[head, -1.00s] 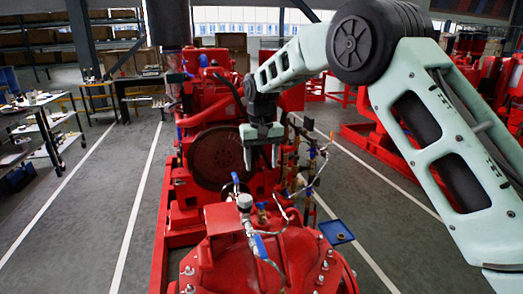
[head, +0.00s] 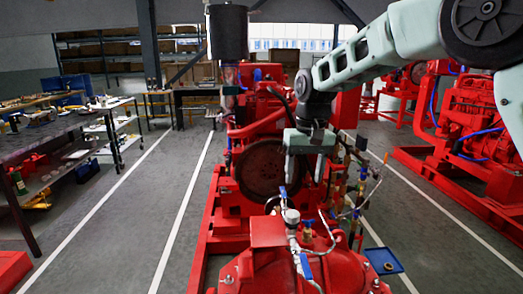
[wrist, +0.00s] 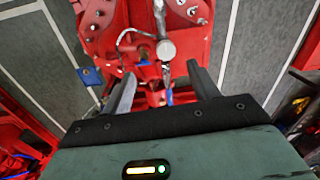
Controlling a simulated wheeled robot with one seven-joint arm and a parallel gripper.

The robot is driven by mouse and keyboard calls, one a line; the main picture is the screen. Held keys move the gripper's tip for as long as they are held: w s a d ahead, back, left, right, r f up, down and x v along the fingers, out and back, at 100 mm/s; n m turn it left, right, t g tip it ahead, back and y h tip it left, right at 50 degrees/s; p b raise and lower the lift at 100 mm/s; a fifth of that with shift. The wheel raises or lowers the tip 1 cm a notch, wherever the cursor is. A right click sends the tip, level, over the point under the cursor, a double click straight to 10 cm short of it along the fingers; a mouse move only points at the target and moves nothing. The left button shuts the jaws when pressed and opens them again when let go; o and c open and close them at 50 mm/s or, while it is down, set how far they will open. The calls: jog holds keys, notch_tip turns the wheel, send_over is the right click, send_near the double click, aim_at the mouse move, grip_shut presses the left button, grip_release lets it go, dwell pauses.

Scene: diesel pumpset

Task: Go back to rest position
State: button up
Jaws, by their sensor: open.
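My gripper (head: 303,168) hangs with its fingers pointing down above the red diesel pumpset (head: 322,268), in front of the large dark flywheel disc (head: 264,171). Its two fingers are apart with nothing between them. In the wrist view my gripper (wrist: 162,92) also shows open, over a small blue-handled valve (wrist: 168,92) and a round gauge (wrist: 166,50) on the pumpset. In the head view the gauge (head: 292,216) stands on the red casing below the fingers. My arm reaches in from the upper right.
A blue tray (head: 384,261) sits at the pumpset's right side. Thin pipes and valves (head: 352,190) stand close right of my gripper. Workbenches (head: 70,140) line the left, and another red engine (head: 470,130) stands at the right. The grey floor between is clear.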

jog(key=s+a+n, duration=0.2)
jog(key=s+a, duration=0.2)
jog(key=s, duration=0.6)
jog(key=s+d+f+n, duration=0.1)
jog(key=s+f+n, duration=0.1)
jog(key=s, duration=1.1)
jog(key=s+d+f+n, duration=0.2)
jog(key=s+f, duration=0.1)
jog(key=s, duration=0.9)
jog(key=shift+s+f+n, duration=0.3)
jog(key=shift+s, duration=0.05)
